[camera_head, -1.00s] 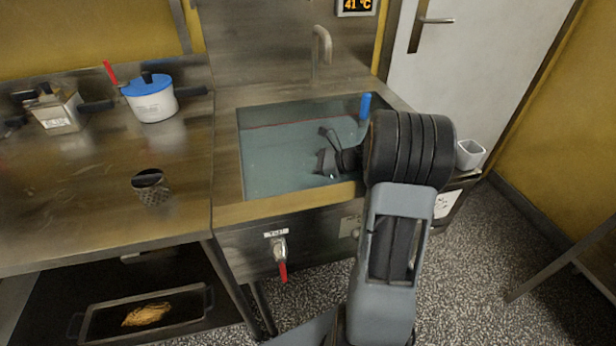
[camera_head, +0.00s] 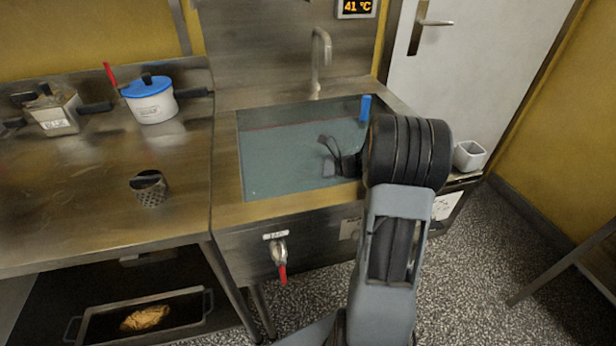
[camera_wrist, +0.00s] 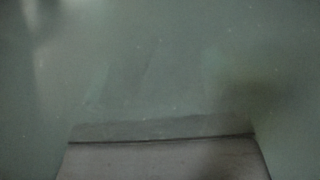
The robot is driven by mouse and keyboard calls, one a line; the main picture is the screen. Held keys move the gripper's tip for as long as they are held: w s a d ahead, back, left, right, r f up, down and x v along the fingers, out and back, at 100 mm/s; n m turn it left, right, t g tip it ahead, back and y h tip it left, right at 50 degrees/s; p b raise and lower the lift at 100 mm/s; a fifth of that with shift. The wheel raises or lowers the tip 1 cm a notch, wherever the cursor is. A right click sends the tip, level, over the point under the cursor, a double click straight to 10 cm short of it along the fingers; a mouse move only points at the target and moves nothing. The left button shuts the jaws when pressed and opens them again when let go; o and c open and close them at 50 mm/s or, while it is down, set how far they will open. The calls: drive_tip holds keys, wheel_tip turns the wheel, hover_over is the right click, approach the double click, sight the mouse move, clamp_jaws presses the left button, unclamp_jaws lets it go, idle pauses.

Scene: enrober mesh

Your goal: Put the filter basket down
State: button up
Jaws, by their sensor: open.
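The filter basket appears to be the small perforated metal cylinder (camera_head: 152,192) with a dark top, upright on the steel counter left of the sink. Nothing touches it. My gripper (camera_head: 323,156) is open over or in the water of the sink (camera_head: 225,160), well to the right of the cylinder. Its lower finger is partly hidden, seemingly by the water. I see nothing between the jaws in the head view. The wrist view is murky grey-green, with a blurred pale flat shape along the bottom that I cannot identify.
A blue handle (camera_head: 365,108) stands in the sink's back right corner, near a tap (camera_head: 319,60). A blue-lidded pot (camera_head: 150,100) and a metal box (camera_head: 55,112) stand at the counter's back. A white cup (camera_head: 469,155) is right of the sink. The counter's front is clear.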

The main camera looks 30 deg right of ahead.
drive_tip(key=shift+r, duration=0.2)
drive_tip(key=p+v, duration=0.1)
drive_tip(key=v, duration=0.6)
drive_tip(key=shift+s+d+p, duration=0.15)
drive_tip(key=shift+d+p, duration=0.05)
drive_tip(key=shift+p, duration=0.2)
